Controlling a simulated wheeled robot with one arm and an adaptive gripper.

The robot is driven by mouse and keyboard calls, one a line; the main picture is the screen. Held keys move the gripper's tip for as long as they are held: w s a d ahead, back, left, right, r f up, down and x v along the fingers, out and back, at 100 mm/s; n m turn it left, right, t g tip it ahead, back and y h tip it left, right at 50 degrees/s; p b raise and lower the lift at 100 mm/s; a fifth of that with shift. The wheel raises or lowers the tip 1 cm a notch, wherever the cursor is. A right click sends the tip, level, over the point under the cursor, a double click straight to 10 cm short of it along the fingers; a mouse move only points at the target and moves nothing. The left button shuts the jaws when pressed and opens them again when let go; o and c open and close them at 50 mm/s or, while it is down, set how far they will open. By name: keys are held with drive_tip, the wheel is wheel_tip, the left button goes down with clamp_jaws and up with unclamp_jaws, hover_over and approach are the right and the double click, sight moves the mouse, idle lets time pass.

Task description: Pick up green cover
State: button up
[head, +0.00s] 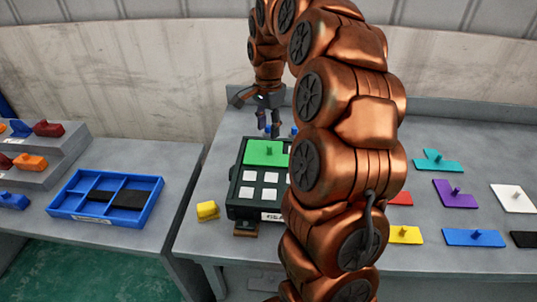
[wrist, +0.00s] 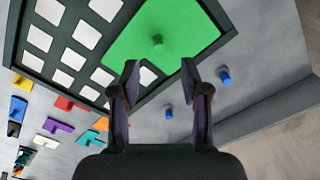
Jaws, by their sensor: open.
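The green cover (head: 265,152) is a flat plate with a small knob on top. It lies at the back of a dark box with white squares (head: 240,205) on the table. The cover also shows in the wrist view (wrist: 180,32), with its round knob between and beyond my fingertips. My gripper (head: 268,128) is open and empty, pointing down above the back edge of the cover. In the wrist view my gripper (wrist: 160,75) has its two fingers apart, and no contact with the knob shows. My arm hides the right part of the box in the head view.
A yellow block (head: 207,210) stands left of the box. Two blue pegs (wrist: 224,76) stand behind it. Coloured plates, including a purple one (head: 456,194), lie to the right. A blue divided tray (head: 75,212) holds black pieces on the left table.

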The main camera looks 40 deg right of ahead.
sight(269, 146)
drive_tip(key=shift+w+d+f, duration=0.1)
drive_tip(key=shift+d+f, duration=0.05)
drive_tip(key=shift+d, duration=0.05)
drive_tip(key=shift+f, duration=0.65)
drive_tip(key=shift+a+f+p, duration=0.1)
drive_tip(key=shift+f+p, duration=0.7)
drive_tip(key=shift+f, duration=0.45)
drive_tip(key=shift+s+f+p, duration=0.2)
drive_tip(key=shift+f+p, duration=0.4)
drive_tip(key=shift+f, duration=1.25)
clamp_jaws()
